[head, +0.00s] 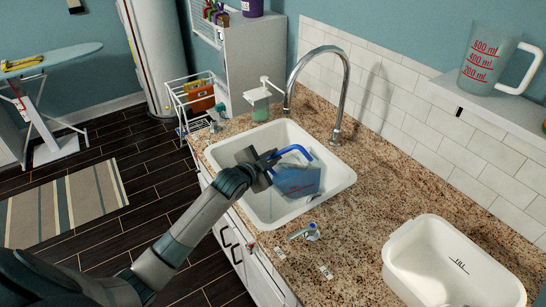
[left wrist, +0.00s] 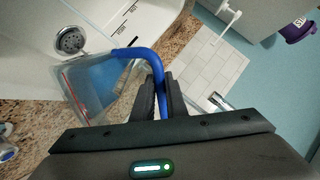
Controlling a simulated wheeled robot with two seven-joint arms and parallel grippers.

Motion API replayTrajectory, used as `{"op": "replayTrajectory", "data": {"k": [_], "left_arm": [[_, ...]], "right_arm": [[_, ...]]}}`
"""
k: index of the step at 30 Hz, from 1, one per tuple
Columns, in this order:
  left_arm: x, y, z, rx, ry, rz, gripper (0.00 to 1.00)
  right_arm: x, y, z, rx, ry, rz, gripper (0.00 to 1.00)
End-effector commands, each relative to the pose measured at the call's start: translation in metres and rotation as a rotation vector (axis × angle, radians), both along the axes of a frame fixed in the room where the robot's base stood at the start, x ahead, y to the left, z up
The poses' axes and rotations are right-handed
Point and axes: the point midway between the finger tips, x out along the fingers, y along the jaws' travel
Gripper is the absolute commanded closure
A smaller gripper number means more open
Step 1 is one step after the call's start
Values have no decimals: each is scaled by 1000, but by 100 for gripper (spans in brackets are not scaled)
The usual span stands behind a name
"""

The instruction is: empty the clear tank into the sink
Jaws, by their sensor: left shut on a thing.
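My left gripper (head: 266,168) is shut on the blue handle (head: 298,149) of the clear tank (head: 298,183). The tank is see-through with a bluish tint and is held over the white sink (head: 334,181). It looks tilted, and I cannot tell how much liquid is in it. In the left wrist view the tank (left wrist: 92,84) shows left of my gripper fingers (left wrist: 162,92), with the sink drain (left wrist: 71,40) beyond it. The bent blue handle (left wrist: 140,54) runs between the fingers. My right gripper is not in view.
A curved metal faucet (head: 345,75) stands behind the sink. A soap bottle (head: 260,105) is at its far corner. A white tub (head: 400,249) sits on the granite counter to the right. A measuring jug (head: 487,62) stands on the wall shelf.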

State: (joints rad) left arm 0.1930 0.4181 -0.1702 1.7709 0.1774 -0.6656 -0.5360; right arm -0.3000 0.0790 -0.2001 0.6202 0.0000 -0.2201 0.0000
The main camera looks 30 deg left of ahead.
Motion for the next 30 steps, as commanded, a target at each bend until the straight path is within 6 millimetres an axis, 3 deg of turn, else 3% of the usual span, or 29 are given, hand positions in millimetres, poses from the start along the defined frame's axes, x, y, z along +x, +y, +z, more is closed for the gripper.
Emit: {"op": "replayTrajectory", "data": {"k": [30], "left_arm": [[-2, 10, 2, -142, -43, 0, 100]], "right_arm": [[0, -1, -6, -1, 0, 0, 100]]}}
